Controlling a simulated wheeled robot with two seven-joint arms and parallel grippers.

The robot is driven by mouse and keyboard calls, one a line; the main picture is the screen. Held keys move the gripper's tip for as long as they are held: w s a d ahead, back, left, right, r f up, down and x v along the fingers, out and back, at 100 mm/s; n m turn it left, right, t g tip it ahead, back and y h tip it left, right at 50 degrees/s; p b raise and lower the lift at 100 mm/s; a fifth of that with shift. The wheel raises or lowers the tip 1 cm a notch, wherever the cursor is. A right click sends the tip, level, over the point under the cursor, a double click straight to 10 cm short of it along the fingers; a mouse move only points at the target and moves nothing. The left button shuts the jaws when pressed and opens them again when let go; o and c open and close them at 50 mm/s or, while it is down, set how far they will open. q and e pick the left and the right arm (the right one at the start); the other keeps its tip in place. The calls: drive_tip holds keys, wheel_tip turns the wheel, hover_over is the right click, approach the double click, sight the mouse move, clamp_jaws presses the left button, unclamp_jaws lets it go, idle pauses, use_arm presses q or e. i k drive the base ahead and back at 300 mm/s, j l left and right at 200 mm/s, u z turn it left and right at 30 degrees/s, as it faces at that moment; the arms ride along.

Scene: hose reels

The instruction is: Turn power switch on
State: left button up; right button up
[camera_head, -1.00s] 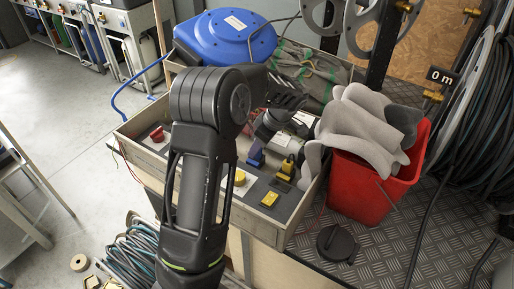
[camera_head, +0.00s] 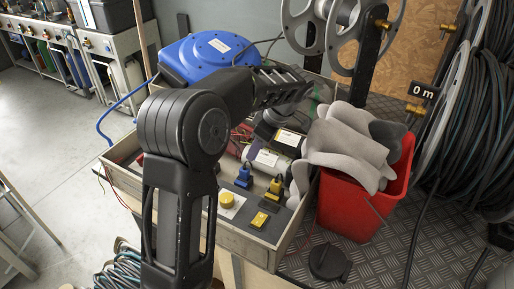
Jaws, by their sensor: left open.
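An open wooden tray box (camera_head: 122,183) holds a control panel with several parts. I cannot tell which part is the power switch. My left arm rises in front of the box and hides its left middle. My right gripper is out of view.
A red bucket (camera_head: 350,207) with grey curled pieces (camera_head: 343,145) stands right of the box. A blue hose reel (camera_head: 210,56) is behind it. A dark round disc (camera_head: 329,262) lies on the metal plate floor. Coiled black hoses (camera_head: 470,130) fill the right side.

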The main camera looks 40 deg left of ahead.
sight(140, 160)
drive_tip(key=k, duration=1)
